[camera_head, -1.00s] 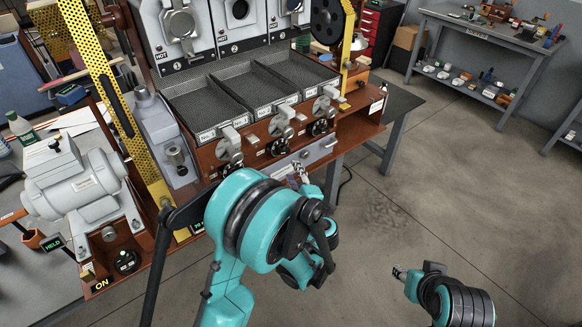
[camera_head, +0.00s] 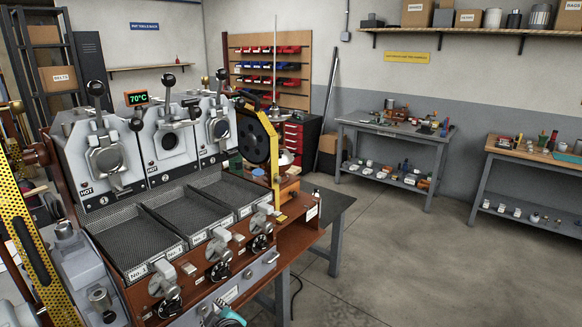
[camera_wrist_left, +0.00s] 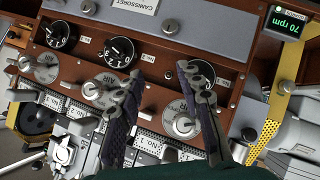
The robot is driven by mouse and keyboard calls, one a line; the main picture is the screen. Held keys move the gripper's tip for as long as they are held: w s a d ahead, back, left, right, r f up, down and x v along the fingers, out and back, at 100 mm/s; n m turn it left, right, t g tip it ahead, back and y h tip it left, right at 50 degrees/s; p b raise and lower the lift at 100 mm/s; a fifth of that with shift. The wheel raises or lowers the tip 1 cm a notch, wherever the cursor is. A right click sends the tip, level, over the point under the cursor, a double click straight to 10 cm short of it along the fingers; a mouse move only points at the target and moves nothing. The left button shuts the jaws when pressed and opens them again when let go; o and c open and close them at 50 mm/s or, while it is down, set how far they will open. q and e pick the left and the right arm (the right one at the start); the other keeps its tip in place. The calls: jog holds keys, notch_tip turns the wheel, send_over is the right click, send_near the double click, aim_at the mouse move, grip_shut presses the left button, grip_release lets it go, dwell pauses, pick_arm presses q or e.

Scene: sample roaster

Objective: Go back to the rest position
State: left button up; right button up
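The sample roaster (camera_head: 280,240) stands at the left of the head view, with several hoppers and drum fronts above mesh cooling trays (camera_head: 135,240). My left gripper (camera_wrist_left: 159,72) is open in the left wrist view. Its two dark fingers are apart, with nothing held between them, in front of the roaster's brown panel with dials and metal knobs. I cannot tell how close the fingers are to the knobs. In the head view only a small teal part of my left arm (camera_head: 231,317) shows at the bottom edge. My right gripper is out of view.
A grey workbench (camera_head: 390,130) with small parts stands at the back, and a wood-topped bench (camera_head: 540,153) at the right. A red drawer cabinet (camera_head: 296,140) stands behind the roaster. The concrete floor (camera_head: 420,255) at the right is clear.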

pick_arm(q)
jog(key=s+d+m+g+h, duration=0.2)
jog(key=s+m+h, duration=0.4)
jog(key=s+m, duration=0.7)
jog(key=s+d, duration=0.1)
jog(key=s, duration=0.5)
jog(key=shift+s+r+g+h, duration=0.2)
jog(key=shift+r+g+h, duration=0.1)
jog(key=shift+r+g, duration=0.1)
